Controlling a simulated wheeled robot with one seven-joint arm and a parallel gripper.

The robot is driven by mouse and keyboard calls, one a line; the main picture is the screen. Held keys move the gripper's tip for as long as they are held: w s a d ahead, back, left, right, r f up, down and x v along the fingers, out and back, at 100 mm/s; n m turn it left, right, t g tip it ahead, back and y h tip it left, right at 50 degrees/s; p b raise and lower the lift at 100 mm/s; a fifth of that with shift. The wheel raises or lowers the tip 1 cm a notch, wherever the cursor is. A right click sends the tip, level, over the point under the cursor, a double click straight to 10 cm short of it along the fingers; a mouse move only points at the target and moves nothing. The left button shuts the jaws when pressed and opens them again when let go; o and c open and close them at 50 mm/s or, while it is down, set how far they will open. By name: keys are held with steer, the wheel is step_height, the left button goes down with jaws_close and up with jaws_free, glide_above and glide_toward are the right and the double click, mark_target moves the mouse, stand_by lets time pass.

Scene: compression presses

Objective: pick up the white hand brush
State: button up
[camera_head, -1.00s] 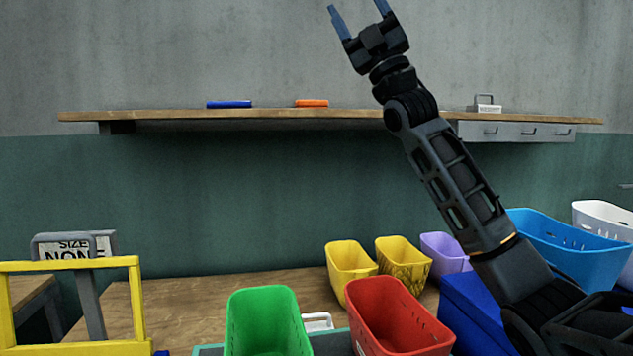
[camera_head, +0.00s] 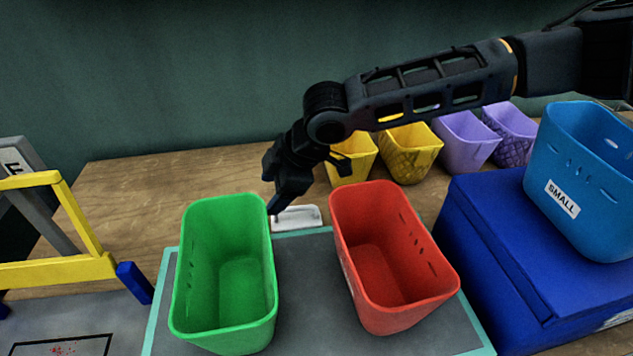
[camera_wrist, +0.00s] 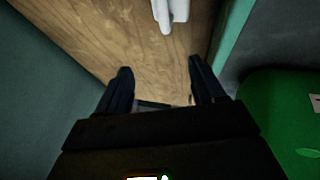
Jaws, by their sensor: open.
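A white object (camera_head: 297,218), which looks like the white hand brush, lies on the wooden table just behind the gap between the green and red bins. Part of it is hidden by my gripper and the bins. My gripper (camera_head: 308,188) points down above and slightly behind it, with its fingers apart and nothing between them. In the wrist view, the white object (camera_wrist: 170,14) shows only in part at the top edge, beyond the open fingertips (camera_wrist: 160,68) and a little right of their middle.
A green bin (camera_head: 222,280) and a red bin (camera_head: 395,275) stand on a grey teal-edged mat (camera_head: 305,310). Yellow bins (camera_head: 408,150) and purple bins (camera_head: 465,140) stand behind. A blue bin (camera_head: 580,180) sits on a blue box at right. The table's back left is clear.

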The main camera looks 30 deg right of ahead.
mark_target(286, 221)
steer(key=shift+m+g, duration=0.4)
steer(key=shift+g, duration=0.1)
steer(key=s+d+f, duration=0.1)
steer(key=s+d, duration=0.1)
steer(key=d, duration=0.1)
steer(key=shift+s+d+f, duration=0.15)
steer(key=shift+s+f, duration=0.2)
steer(key=shift+f, duration=0.05)
steer(key=shift+w+f, duration=0.1)
steer(key=shift+f, duration=0.7)
steer(key=shift+d+p+x, duration=0.2)
steer(key=shift+p+x, duration=0.2)
steer(key=shift+x, duration=1.15)
steer(key=shift+d+p+x, duration=0.25)
steer(key=shift+p+x, duration=0.1)
steer(key=shift+x, duration=1.15)
steer(key=shift+f, duration=0.15)
steer(key=shift+c, duration=0.3)
steer(key=c, duration=0.8)
